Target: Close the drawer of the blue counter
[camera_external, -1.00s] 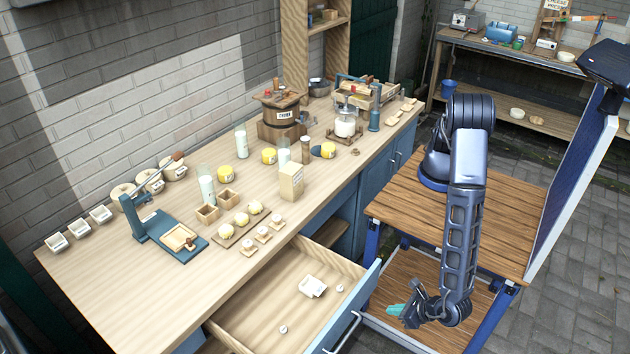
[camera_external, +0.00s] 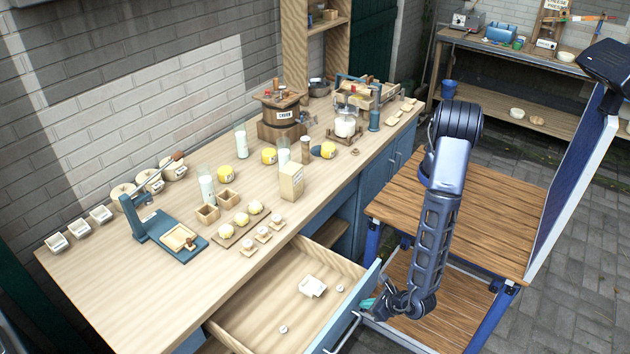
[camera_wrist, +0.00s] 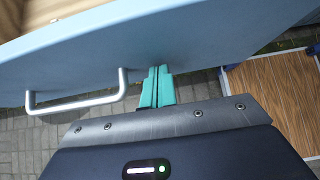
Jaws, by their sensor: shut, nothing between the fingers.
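The blue counter (camera_external: 393,172) has a wooden top and runs along the brick wall. Its drawer (camera_external: 262,318) is pulled out and shows its pale wooden inside. The blue drawer front has a metal bar handle (camera_external: 343,335), which also shows in the wrist view (camera_wrist: 75,104). My gripper (camera_external: 368,304) is low at the right end of the drawer front, on its outer side. In the wrist view its teal fingers (camera_wrist: 157,86) are together and empty, to the right of the handle, with their tips at the drawer front's edge. I cannot tell whether they touch it.
Bottles, a churn (camera_external: 281,115), jars and trays stand on the counter. A wooden-topped cart (camera_external: 490,215) stands right of the drawer, with a narrow gap between.

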